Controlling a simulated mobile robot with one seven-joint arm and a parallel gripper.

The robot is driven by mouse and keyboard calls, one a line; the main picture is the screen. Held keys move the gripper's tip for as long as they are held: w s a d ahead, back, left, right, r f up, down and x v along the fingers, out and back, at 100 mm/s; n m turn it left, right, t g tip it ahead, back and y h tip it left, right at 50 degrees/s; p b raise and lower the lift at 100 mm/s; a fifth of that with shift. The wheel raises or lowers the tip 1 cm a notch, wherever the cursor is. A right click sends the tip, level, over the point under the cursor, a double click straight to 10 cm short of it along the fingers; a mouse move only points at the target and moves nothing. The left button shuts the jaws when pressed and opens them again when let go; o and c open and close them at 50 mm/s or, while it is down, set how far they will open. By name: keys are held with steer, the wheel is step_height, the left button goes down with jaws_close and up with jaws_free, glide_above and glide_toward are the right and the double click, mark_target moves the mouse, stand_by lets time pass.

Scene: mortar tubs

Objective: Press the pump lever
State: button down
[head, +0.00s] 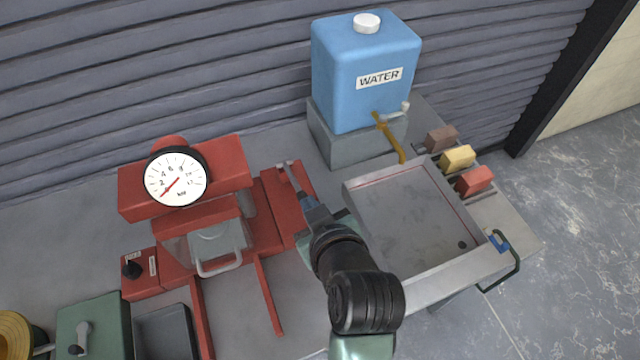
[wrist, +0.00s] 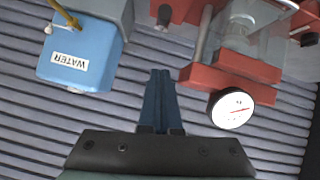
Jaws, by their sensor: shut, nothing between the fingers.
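The pump lever (head: 289,177) is a thin grey bar over the red pump block (head: 276,208), to the right of the red press. My gripper (head: 307,202) is shut and empty, with its narrow blue-grey fingers at the near end of the visible part of the lever. The arm and fingers hide part of the lever, and I cannot tell whether they touch it. In the wrist view my gripper (wrist: 160,74) shows its fingers together with nothing between them. A grey rod (wrist: 202,35) shows right of the fingertips there; I cannot tell whether it is the lever.
A round pressure gauge (head: 175,178) sits on the press, its needle low. A blue water tank (head: 366,75) stands behind on a grey block. A metal tray (head: 357,207) lies right of my arm, with coloured blocks (head: 458,159) beyond. A green box (head: 96,322) is front left.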

steer(key=shift+a, duration=0.1)
stand_by(0.3)
steer(key=p, duration=0.2)
glide_above(303, 196)
steer(key=s, duration=0.2)
step_height(303, 196, down, 6)
steer(key=r, duration=0.1)
steer(key=f, duration=0.1)
steer(key=s+f+p, duration=0.1)
steer(key=f, duration=0.1)
steer(key=shift+s+d+f, duration=0.15)
steer(key=shift+d+f, duration=0.15)
steer(key=shift+f, duration=0.3)
steer(key=shift+f, duration=0.15)
